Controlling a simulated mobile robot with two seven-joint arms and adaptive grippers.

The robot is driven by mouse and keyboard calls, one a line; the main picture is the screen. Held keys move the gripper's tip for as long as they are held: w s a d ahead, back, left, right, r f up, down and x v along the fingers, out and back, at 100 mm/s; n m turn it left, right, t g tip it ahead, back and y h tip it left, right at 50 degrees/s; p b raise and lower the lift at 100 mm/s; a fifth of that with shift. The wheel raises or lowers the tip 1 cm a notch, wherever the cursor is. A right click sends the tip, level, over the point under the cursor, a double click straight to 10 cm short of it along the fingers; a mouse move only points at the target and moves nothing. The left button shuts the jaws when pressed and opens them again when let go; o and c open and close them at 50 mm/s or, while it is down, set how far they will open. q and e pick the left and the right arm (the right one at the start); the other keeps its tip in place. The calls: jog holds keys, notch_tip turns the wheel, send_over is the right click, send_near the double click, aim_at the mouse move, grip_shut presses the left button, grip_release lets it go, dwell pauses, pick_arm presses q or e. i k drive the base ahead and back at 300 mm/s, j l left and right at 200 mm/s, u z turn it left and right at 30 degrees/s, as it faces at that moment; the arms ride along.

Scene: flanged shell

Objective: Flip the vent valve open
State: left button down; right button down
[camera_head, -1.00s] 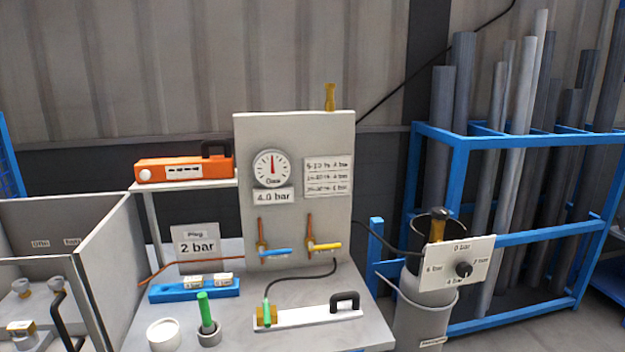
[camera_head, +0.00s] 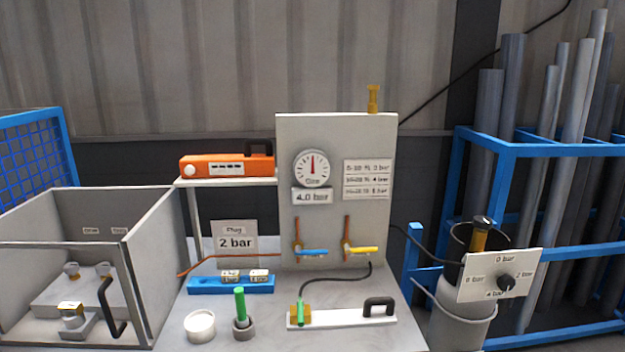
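An upright grey panel (camera_head: 336,230) carries two small valves on copper pipes. The left valve has a blue lever (camera_head: 314,252) and the right one a yellow lever (camera_head: 364,250); both levers lie roughly level, pointing right. I cannot read which is the vent valve. A round gauge (camera_head: 312,168) above them has its red needle about straight up, over a "4.0 bar" label (camera_head: 312,196). A brass fitting with a green lever (camera_head: 300,312) sits at the left end of a white plate (camera_head: 345,318) with a black handle. Neither gripper is in view.
An open grey box (camera_head: 150,270) with a black handle stands at left. A white cup (camera_head: 200,326) and a green-handled tool in a holder (camera_head: 241,318) stand on the bench front. A bucket (camera_head: 462,318) with a dial plate (camera_head: 500,275) stands at right, before a blue pipe rack (camera_head: 500,150).

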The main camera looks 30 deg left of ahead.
aim_at(348, 249)
jog(key=i+l+u, duration=0.25)
jog(key=i+l, duration=0.35)
jog(key=i+l+u, duration=0.3)
jog(key=i+l, duration=0.45)
